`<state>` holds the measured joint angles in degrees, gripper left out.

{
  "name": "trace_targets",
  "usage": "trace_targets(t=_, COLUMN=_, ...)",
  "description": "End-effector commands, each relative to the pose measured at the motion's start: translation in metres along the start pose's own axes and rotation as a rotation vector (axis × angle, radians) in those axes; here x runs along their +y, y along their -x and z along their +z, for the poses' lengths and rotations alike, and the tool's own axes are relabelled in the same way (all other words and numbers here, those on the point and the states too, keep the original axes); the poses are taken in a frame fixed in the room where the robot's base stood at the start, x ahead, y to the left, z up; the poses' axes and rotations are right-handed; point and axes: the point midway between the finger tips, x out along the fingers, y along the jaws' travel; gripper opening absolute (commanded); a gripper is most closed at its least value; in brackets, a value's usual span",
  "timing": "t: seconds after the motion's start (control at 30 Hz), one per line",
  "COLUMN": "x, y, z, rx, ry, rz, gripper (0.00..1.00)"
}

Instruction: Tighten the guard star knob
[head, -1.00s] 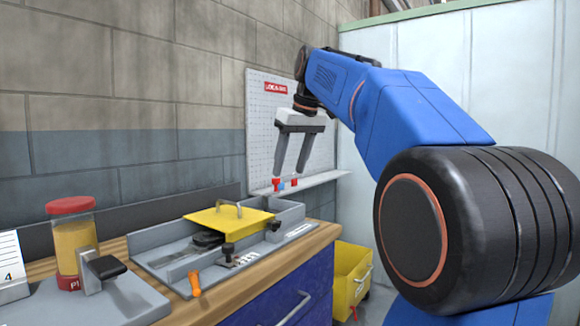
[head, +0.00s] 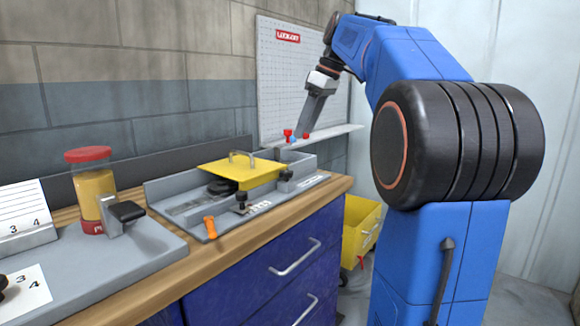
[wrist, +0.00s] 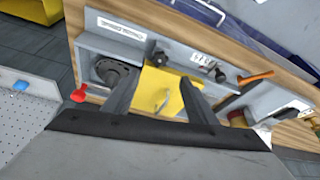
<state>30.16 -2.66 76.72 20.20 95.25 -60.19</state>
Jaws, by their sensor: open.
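The yellow guard (head: 243,172), a plate with a bar handle, lies over the grey fixture (head: 190,222) on the bench; the guard also shows in the wrist view (wrist: 160,92). Two black knobs stand along the fixture's near side: one at the front (head: 241,201), one farther right (head: 286,174). They also show in the wrist view, one (wrist: 219,73) and another (wrist: 158,51). I cannot tell which is the star knob. My gripper (head: 307,132) is open, empty and above the far end of the fixture. In the wrist view its fingers (wrist: 153,88) overlap the guard area, apart from both knobs.
An orange-handled tool (head: 210,227) is at the fixture's front edge. A red-lidded jar (head: 93,190) stands on the left grey tray. A pegboard (head: 290,85) with a narrow shelf holding red and blue pieces is behind. A yellow bin (head: 360,230) is right of the drawers.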

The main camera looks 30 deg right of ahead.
Motion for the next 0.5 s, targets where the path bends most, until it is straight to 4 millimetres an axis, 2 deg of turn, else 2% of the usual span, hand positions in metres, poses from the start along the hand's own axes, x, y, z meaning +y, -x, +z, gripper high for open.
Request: trace_targets(t=0.5, x=-0.001, y=-0.093, z=0.000, rx=-0.002, ry=-0.001, rz=-0.003, gripper=0.52)
